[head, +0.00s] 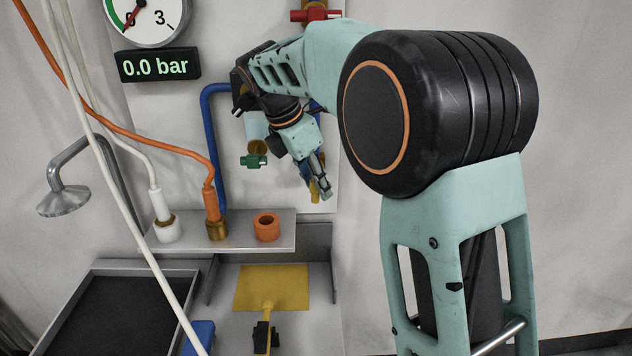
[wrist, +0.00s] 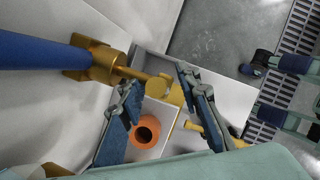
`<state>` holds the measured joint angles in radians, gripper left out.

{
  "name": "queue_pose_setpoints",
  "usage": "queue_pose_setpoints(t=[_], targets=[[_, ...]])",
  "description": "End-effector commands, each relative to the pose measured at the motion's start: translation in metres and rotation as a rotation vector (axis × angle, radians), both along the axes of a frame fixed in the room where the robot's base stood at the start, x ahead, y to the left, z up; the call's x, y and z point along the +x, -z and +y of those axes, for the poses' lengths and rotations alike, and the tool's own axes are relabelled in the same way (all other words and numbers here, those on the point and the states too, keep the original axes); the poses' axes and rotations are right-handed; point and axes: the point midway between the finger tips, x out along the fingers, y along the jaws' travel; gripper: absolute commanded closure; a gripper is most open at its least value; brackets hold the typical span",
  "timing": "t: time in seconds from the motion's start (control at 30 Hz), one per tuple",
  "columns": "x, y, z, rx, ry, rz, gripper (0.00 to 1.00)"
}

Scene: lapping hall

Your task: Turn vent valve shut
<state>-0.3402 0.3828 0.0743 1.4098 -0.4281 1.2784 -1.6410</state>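Three valve handles show in the head view: red (head: 315,15) at the top, green (head: 254,160) in the middle, and yellow (head: 315,190) beside my gripper (head: 324,186). No readable label tells which is the vent valve. In the wrist view a brass valve body (wrist: 104,65) sits at the end of a blue pipe (wrist: 40,50), its stem leading to the yellow handle (wrist: 160,88). My gripper (wrist: 158,100) is open there, one finger on each side of the handle's area. I cannot tell whether either finger touches it. My arm hides part of the panel.
A gauge (head: 147,14) and a display (head: 158,66) reading 0.0 bar hang at upper left. A shelf (head: 185,239) carries a white hose end (head: 162,215), an orange hose end (head: 211,205) and an orange ring (head: 267,227). A yellow plate (head: 285,285) lies below. Hoses cross the left side.

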Motion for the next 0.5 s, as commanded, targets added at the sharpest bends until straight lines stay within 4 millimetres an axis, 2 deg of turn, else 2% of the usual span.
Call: queue_pose_setpoints(t=[0.23,0.5], targets=[[0.0,0.0008,0.0,0.0,0.0,0.0,0.7],[-0.0002,0.0007,0.0002,0.0,0.0,0.0,1.0]])
